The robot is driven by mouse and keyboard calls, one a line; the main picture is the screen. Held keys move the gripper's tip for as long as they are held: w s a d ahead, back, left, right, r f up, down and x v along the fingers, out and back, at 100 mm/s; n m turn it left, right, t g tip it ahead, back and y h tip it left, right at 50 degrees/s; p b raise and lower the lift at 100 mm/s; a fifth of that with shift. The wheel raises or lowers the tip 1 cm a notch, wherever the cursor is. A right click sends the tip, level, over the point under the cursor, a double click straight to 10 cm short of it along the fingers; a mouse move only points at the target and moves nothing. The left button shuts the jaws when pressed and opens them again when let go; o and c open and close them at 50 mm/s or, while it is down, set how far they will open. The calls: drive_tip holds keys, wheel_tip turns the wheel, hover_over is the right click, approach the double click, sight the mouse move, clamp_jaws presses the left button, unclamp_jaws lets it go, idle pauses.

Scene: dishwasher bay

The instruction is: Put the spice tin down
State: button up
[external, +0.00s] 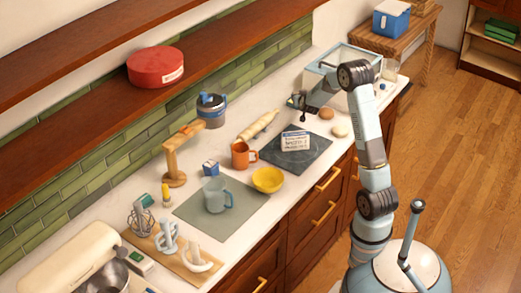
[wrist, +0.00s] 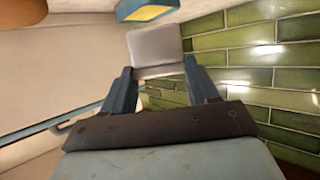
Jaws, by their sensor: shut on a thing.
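My gripper (wrist: 161,74) is shut on a pale grey, flat-faced thing (wrist: 156,47), which I take to be the spice tin. It shows between and beyond the two blue fingers in the wrist view. Its label and full shape are hidden. In the external view my gripper (external: 299,101) is above the far part of the counter, left of a pale blue glass-sided case. The held thing is too small and dark to make out there.
The pale counter holds a dark slate board (external: 295,158) with a white lettered block (external: 296,141), an orange mug (external: 240,155), a rolling pin (external: 258,126), a yellow bowl (external: 267,179) and the glass-sided case (external: 325,69). Round brownish things (external: 326,114) lie near the front edge.

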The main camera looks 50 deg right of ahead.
drive_tip(key=shift+f, duration=1.45)
drive_tip(key=shift+f, duration=0.6)
drive_tip(key=o, duration=1.1)
drive_tip(key=shift+r, duration=0.2)
drive_tip(key=shift+r+v, duration=0.2)
drive_tip(key=shift+v, duration=1.8)
drive_tip(key=shift+r+v, duration=0.15)
drive_tip(key=shift+v, duration=1.8)
drive_tip(key=shift+w+d, duration=0.1)
drive_tip(key=shift+d, duration=0.05)
